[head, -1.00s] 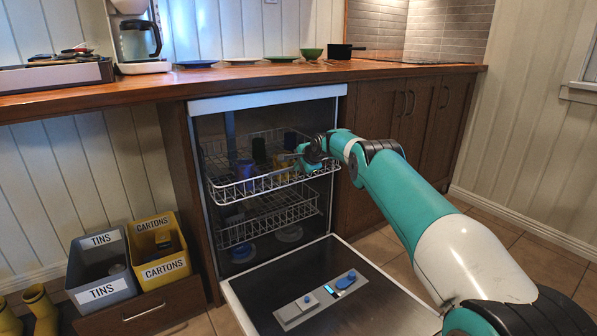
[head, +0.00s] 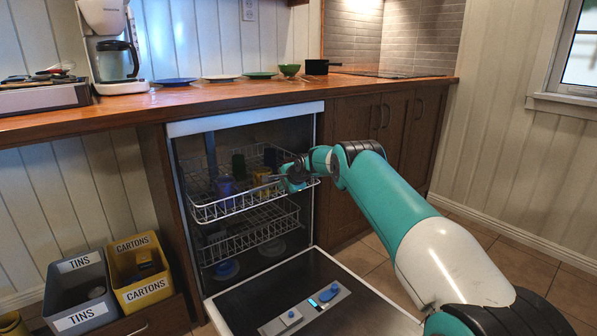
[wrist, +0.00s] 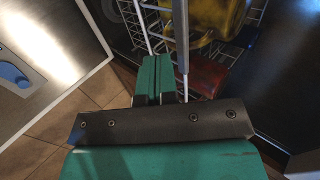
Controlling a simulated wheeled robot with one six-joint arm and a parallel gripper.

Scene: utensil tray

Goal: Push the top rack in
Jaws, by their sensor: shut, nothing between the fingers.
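The top rack (head: 232,208) is a white wire basket standing part way out of the open dishwasher, with several cups in it, among them a blue cup (head: 225,187) and a dark green cup (head: 239,166). My teal gripper (head: 277,179) is at the rack's front right side, close to its front rail. In the wrist view my gripper's green fingers (wrist: 155,79) are together with nothing between them. Rack wires (wrist: 183,40) run just beside the fingertips there; I cannot tell whether they touch. A yellow item and a red item show beyond the fingers.
The lower rack (head: 250,236) is below, with dishes around it. The dishwasher door (head: 355,305) lies folded down in front. The wooden counter (head: 225,95) runs above. Grey and yellow bins (head: 78,290) stand at the left.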

